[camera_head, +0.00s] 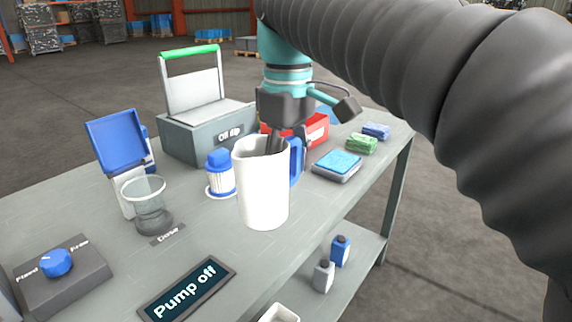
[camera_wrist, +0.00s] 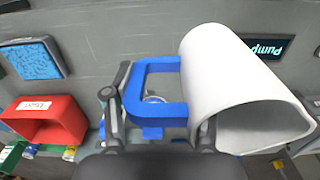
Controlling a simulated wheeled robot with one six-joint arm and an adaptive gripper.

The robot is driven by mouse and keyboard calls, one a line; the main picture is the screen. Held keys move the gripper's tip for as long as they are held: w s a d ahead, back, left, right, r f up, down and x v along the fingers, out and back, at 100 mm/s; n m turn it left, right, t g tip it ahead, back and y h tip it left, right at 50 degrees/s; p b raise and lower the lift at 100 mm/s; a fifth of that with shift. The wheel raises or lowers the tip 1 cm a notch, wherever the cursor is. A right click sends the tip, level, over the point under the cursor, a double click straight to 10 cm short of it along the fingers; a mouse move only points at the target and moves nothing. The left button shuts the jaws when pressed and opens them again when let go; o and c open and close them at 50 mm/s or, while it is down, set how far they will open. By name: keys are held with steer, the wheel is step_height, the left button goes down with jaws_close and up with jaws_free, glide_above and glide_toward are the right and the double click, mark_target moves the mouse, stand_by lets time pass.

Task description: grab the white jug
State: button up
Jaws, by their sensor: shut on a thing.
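The white jug (camera_head: 262,190) stands upright over the grey table, with its blue handle (camera_head: 296,160) on its right side. My gripper (camera_head: 275,142) comes down from above at the jug's rim and handle side. In the wrist view, the white jug (camera_wrist: 225,75) lies at the right, with its open mouth toward the camera. My gripper's fingers (camera_wrist: 160,125) lie on either side of the blue handle (camera_wrist: 133,98) and are shut on the jug. The exact contact is partly hidden. I cannot tell whether the jug's base touches the table.
A clear cup (camera_head: 150,205) stands left of the jug, and a blue-capped white container (camera_head: 220,172) close behind it. A red bin (camera_head: 316,130) and a blue-topped tray (camera_head: 337,166) lie to the right. The "Pump off" display (camera_head: 187,290) is in front.

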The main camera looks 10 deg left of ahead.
mark_target(275, 175)
steer(key=shift+s+d+r, duration=0.25)
steer(key=shift+s+r, duration=0.25)
steer(key=shift+s, duration=0.3)
steer(key=shift+s+d+r, duration=0.2)
steer(key=shift+s+r, duration=0.3)
steer(key=shift+s, duration=0.3)
steer(key=shift+s+d+r, duration=0.25)
steer(key=shift+s+r, duration=0.25)
steer(key=shift+s, duration=0.3)
stand_by(1.4)
